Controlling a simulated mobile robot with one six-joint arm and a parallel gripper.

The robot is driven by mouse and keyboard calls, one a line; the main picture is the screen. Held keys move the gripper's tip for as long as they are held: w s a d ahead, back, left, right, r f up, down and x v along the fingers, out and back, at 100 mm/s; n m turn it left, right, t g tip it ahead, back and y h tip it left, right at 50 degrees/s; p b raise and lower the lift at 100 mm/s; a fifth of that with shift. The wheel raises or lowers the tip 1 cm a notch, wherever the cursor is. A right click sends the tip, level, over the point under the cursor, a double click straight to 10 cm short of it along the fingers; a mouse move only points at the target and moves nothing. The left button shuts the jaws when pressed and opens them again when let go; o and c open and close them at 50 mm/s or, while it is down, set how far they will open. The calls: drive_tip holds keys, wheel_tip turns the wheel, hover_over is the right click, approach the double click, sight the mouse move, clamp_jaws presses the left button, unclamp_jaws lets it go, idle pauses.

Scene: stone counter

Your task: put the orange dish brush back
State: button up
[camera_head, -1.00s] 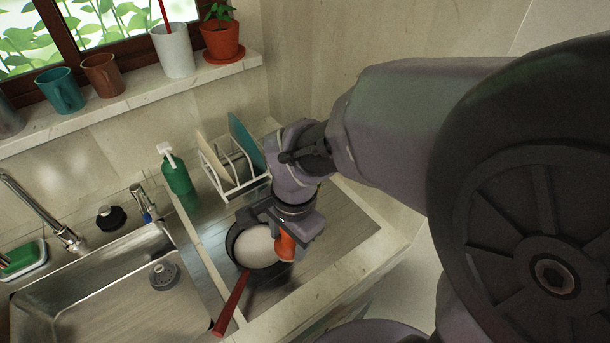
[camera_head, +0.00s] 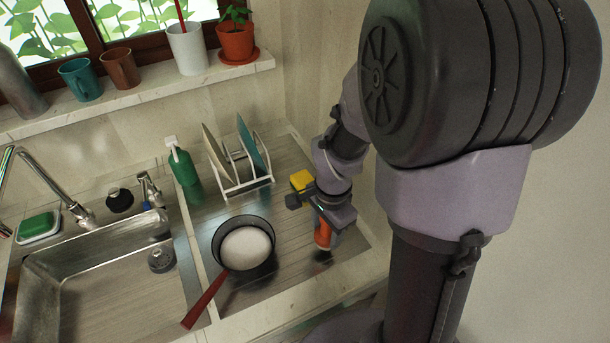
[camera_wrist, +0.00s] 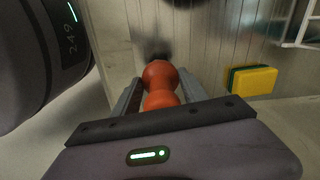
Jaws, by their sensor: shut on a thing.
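My gripper (camera_head: 326,222) is shut on the orange dish brush (camera_head: 322,235), to the right of the pan over the ribbed drainboard. In the wrist view the brush's orange body (camera_wrist: 160,78) sits between the two fingers of my gripper (camera_wrist: 160,92), with a dark, blurred end beyond it. In the head view the brush hangs below the fingers, close over the drainboard. Whether it touches the surface I cannot tell.
A dark pan (camera_head: 243,243) with pale contents stands left of my gripper. A yellow and green sponge (camera_wrist: 251,80), a white dish rack (camera_head: 245,182) and a green bottle (camera_head: 183,164) are near. A white cup (camera_head: 187,50) with a red stick stands on the sill. The sink (camera_head: 100,265) is left.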

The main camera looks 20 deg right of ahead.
drive_tip(key=shift+w+d+f, duration=0.2)
drive_tip(key=shift+w+d, duration=0.7)
drive_tip(key=shift+w+d+f+b, duration=0.15)
drive_tip(key=shift+f+b, duration=0.2)
drive_tip(key=shift+f, duration=0.25)
drive_tip(key=shift+w+d+f+b, duration=0.1)
drive_tip(key=shift+f+b, duration=0.25)
drive_tip(key=shift+f, duration=0.2)
drive_tip(key=shift+w+d+f+b, duration=0.15)
drive_tip(key=shift+f+b, duration=0.2)
drive_tip(key=shift+f, duration=0.25)
drive_tip(key=shift+f, duration=0.15)
drive_tip(key=o, duration=1.5)
drive_tip(key=shift+a, duration=0.1)
